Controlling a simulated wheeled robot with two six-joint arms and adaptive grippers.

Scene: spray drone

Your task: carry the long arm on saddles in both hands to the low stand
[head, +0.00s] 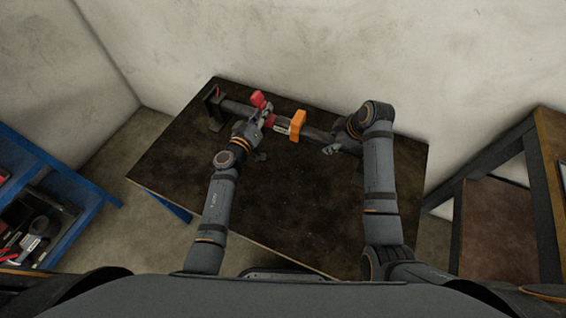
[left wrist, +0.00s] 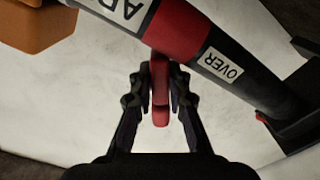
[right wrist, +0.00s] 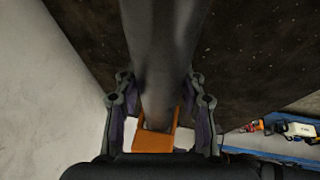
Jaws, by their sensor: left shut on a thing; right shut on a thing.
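The long arm (head: 238,108) is a dark grey tube with a red band, white labels and an orange clip (head: 298,125). It lies across the far part of the dark table, with a black saddle (head: 213,105) at its left end. My left gripper (left wrist: 160,85) is shut on a red tab at the arm's red band (left wrist: 178,30); a red piece (head: 258,99) also shows there in the head view. My right gripper (right wrist: 160,100) is shut around the bare tube (right wrist: 165,50), to the right of the orange clip. Whether the tube is lifted off its saddles is unclear.
The dark table top (head: 180,165) is mostly bare in front. A blue rack (head: 75,215) with tools stands at left. A wood-edged stand (head: 545,170) with a brown panel (head: 495,225) is at right; I cannot tell if it is the low stand. A wall lies behind.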

